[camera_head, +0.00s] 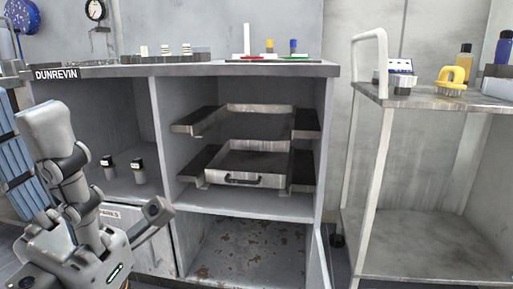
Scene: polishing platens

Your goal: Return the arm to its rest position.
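My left gripper (98,163) is at the lower left, close to the camera. Its two grey fingers stand wide apart, one pointing up and the other out to the right. My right gripper is not in view.
Two small dark containers (139,170) stand in the cabinet's left bay. A metal tray (246,165) with a black handle sits in the middle bay. The lower bay is rust-stained and empty. A cart (420,101) stands at right, bearing a yellow object (452,77) and bottles.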

